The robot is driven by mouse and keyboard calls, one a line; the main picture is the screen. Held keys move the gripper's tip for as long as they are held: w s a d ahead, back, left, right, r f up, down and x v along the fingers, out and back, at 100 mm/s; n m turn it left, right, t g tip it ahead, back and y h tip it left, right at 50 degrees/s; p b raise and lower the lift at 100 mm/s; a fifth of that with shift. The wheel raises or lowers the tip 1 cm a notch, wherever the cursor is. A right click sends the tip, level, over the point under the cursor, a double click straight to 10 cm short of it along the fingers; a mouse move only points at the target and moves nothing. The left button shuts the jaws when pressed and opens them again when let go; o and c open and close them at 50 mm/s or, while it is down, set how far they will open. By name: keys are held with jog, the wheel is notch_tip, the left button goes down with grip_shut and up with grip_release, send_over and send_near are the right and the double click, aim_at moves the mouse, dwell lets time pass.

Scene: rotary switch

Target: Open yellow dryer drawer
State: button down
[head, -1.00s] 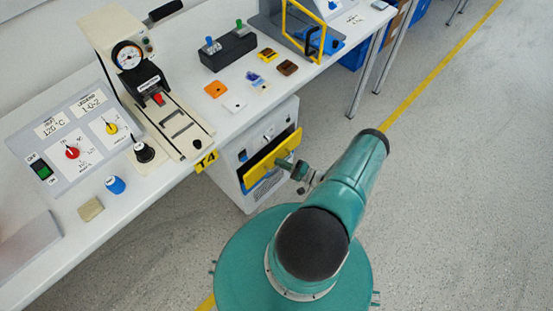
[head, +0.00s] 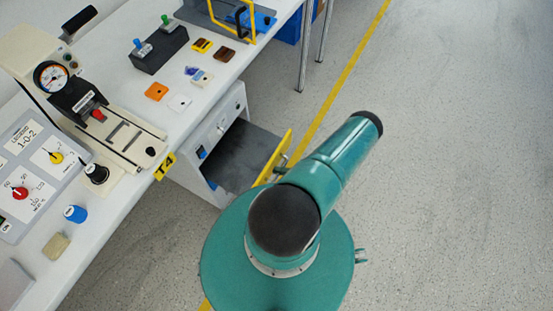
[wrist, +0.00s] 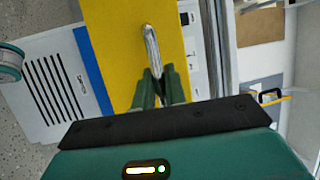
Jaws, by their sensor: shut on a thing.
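The yellow-fronted dryer drawer (head: 272,158) is pulled well out from the white dryer cabinet (head: 213,128) under the table. Its dark grey inside (head: 243,157) shows in the head view. In the wrist view the yellow front (wrist: 112,30) fills the upper middle, with a metal bar handle (wrist: 152,48) on it. My gripper (wrist: 158,84) is shut on the lower end of that handle. In the head view my arm hides most of the gripper and part of the drawer front.
The white table (head: 110,65) above the dryer carries a press (head: 85,95), a control panel (head: 40,170) and several small parts. Table legs (head: 320,40) stand at the back right. The floor to the right is clear.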

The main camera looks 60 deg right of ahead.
jog(key=c, duration=1.7)
grip_release()
jog(key=shift+c, duration=0.2)
jog(key=v, duration=1.4)
jog(key=shift+w+d, duration=0.1)
